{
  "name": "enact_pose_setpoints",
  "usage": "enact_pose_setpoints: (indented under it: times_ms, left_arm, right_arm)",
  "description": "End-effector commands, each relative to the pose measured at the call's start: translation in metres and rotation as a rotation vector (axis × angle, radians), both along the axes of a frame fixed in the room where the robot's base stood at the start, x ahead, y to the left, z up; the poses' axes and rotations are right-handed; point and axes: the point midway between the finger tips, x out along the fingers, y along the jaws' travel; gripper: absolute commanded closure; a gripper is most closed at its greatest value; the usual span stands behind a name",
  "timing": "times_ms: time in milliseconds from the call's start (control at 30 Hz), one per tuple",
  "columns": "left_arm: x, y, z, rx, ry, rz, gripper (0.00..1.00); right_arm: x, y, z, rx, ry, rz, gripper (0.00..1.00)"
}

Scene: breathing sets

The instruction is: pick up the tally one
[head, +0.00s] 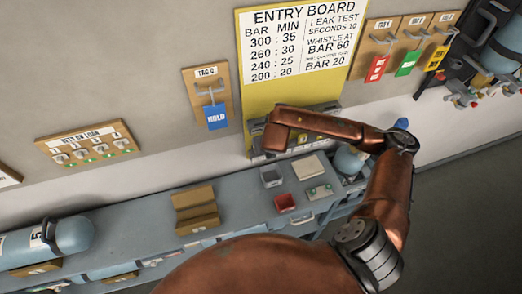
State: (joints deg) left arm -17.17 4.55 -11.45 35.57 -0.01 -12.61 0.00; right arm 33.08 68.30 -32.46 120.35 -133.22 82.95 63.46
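A red tag (376,68) hangs from a hook on the leftmost of three small wooden boards on the wall at the upper right. The label above it is too small to read surely, but it seems to end in 1, so this looks like tally one. A green tag (407,63) and a yellow tag (436,58) hang beside it. My copper-coloured arm bends across the middle, below these tags and apart from the red one. I cannot make out gripper fingers at its end. No left arm shows.
The yellow entry board (240,100) and a blue HOLD tag (216,117) are on the wall. A grey bench (120,223) below carries a wooden stand (195,209), a red box (285,202) and a blue cylinder (72,235). Cylinder sets (504,48) hang at the far right.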

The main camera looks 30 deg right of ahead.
Motion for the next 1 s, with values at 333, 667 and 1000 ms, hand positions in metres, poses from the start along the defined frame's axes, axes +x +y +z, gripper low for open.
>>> enact_pose_setpoints:
  times_ms: [333,667,1000]
  left_arm:
    - [0.0,0.0,0.0,0.0,0.0,0.0,0.6]
    - [-0.001,0.0,-0.009,0.0,0.001,0.0,0.6]
    - [-0.003,0.001,-0.023,0.001,0.005,-0.001,0.6]
  right_arm:
    - [0.0,0.0,0.0,0.0,0.0,0.0,0.91]
    - [0.001,0.0,0.017,0.0,-0.004,0.001,0.91]
    - [-0.032,-0.021,0.074,-0.006,-0.004,-0.001,0.91]
